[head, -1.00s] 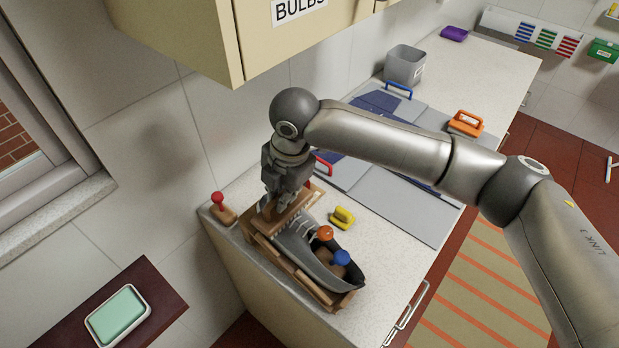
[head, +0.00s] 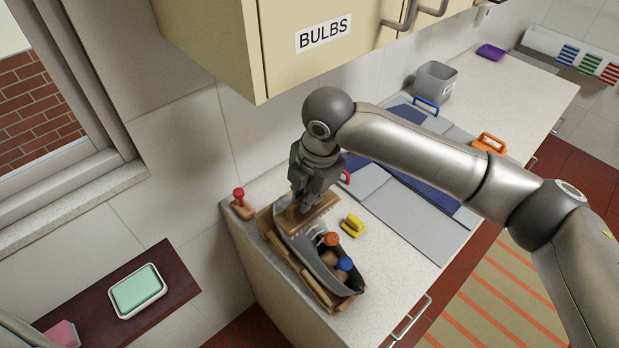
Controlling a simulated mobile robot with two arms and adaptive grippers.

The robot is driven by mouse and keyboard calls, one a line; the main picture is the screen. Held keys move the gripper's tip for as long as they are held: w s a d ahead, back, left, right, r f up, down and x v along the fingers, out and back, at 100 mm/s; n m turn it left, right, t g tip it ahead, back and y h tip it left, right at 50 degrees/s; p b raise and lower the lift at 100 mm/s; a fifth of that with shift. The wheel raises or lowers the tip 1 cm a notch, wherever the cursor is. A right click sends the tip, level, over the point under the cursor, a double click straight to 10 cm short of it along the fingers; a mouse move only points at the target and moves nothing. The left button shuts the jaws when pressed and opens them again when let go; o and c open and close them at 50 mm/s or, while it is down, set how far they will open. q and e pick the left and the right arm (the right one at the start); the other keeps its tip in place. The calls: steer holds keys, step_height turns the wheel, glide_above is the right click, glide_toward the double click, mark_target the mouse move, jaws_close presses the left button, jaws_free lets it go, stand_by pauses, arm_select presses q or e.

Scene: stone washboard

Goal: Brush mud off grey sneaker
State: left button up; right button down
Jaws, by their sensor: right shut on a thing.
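The grey sneaker (head: 297,246) lies in a wooden cradle (head: 271,242) at the near left end of the counter. Orange (head: 332,239) and blue (head: 345,263) knobs show at its opening. My right gripper (head: 303,199) is shut on a wooden brush (head: 322,207), bristles down, over the far end of the sneaker. The brush and gripper hide that end, and I cannot tell whether the bristles touch it. No mud can be made out at this size. My left gripper is not in view.
A yellow-handled thing (head: 353,224) lies right of the sneaker. A red-knobbed wooden piece (head: 241,204) stands at the counter's left edge. Grey panels (head: 408,222) and a grey bin (head: 435,81) are farther back. A cream wall cabinet (head: 287,49) hangs above. A green-filled tray (head: 138,291) sits lower left.

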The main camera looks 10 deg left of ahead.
steer(key=r, duration=0.2)
steer(key=shift+s+d+r, duration=0.1)
steer(key=shift+d+r, duration=0.15)
steer(key=shift+r, duration=0.05)
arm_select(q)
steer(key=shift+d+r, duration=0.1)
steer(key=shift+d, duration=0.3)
arm_select(e)
steer(key=shift+a+r, duration=0.1)
steer(key=shift+r, duration=0.15)
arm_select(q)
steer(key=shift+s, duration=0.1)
